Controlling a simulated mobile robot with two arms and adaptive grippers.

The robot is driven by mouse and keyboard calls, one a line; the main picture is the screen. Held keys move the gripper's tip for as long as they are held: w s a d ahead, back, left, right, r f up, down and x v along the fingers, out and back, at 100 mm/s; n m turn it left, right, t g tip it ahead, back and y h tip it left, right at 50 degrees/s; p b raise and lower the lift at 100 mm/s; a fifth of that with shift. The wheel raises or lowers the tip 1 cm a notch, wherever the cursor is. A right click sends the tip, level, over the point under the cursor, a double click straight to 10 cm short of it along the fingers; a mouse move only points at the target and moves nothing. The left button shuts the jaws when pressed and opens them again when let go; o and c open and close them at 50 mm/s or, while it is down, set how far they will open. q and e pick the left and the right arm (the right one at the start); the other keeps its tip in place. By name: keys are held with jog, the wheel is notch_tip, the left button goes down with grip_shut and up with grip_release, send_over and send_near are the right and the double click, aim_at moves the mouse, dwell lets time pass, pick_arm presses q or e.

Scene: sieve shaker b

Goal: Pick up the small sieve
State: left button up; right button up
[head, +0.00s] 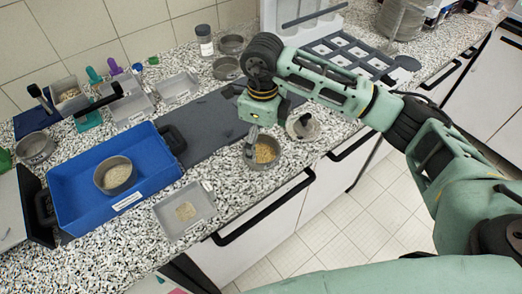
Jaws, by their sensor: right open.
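A small round metal sieve (274,161) holding tan grain stands on the speckled counter near its front edge. My right gripper (250,149) is open and points down at the left side of this sieve, with its fingertips at the rim. I cannot tell whether they touch the rim or straddle the wall. Another round sieve-like pan (116,186) with pale contents sits in a blue tray (145,150) at the left. Two more round metal pans, one nearer (226,68) and one farther (231,44), stand at the back. My left gripper is out of view.
A round lid with a dark knob (302,127) stands close right of the grain-filled sieve. A dark mat (205,125) lies behind. A compartment rack (345,55) is at the back right, behind my right arm.

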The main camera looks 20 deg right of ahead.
aim_at(264, 155)
jog(key=f, duration=0.1)
jog(key=f+p, duration=0.2)
jog(key=shift+s+d+f, duration=0.15)
jog(key=shift+d+f, duration=0.1)
jog(key=shift+f, duration=0.75)
jog(key=shift+c, duration=0.5)
jog(key=c, duration=1.1)
jog(key=shift+c, duration=0.4)
jog(key=shift+r, duration=0.15)
